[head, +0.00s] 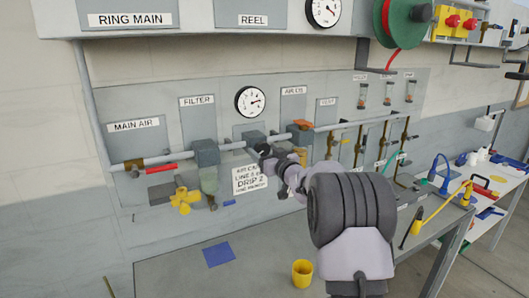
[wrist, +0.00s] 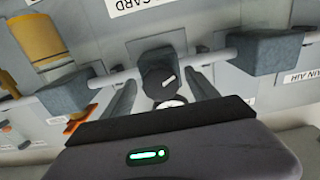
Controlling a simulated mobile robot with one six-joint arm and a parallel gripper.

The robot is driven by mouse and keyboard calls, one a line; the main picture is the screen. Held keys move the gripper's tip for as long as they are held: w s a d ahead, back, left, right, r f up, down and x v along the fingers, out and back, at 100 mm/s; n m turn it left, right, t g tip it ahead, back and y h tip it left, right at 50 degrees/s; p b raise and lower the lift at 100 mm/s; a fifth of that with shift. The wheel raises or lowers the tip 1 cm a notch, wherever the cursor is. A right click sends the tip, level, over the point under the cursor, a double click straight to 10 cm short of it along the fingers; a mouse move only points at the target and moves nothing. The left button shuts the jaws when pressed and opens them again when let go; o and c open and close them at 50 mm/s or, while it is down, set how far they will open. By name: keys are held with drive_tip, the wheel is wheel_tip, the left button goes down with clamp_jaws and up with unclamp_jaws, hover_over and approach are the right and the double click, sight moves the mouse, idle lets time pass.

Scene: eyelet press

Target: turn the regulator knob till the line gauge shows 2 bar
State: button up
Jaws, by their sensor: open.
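The dark regulator knob (wrist: 155,70) with a white pointer mark shows in the wrist view, which looks upside down. My gripper (wrist: 163,90) is open, with one finger to each side of the knob and gaps visible; I cannot tell if the knob lies between the tips in depth. In the head view my gripper (head: 268,153) is at the grey regulator body (head: 254,137) and mostly hides the knob. The line gauge (head: 250,102) is round and white, on the panel above the regulator. Its needle points right; the numbers are too small to read.
A paper sign (head: 251,179) hangs below the regulator. A yellow cup (head: 302,273) and a blue pad (head: 218,254) are on the bench below.

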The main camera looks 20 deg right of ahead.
drive_tip(key=c, duration=1.4)
drive_tip(key=shift+o, duration=0.2)
drive_tip(key=shift+f+n+b, duration=0.1)
drive_tip(key=shift+n+b, duration=0.2)
drive_tip(key=shift+b, duration=0.05)
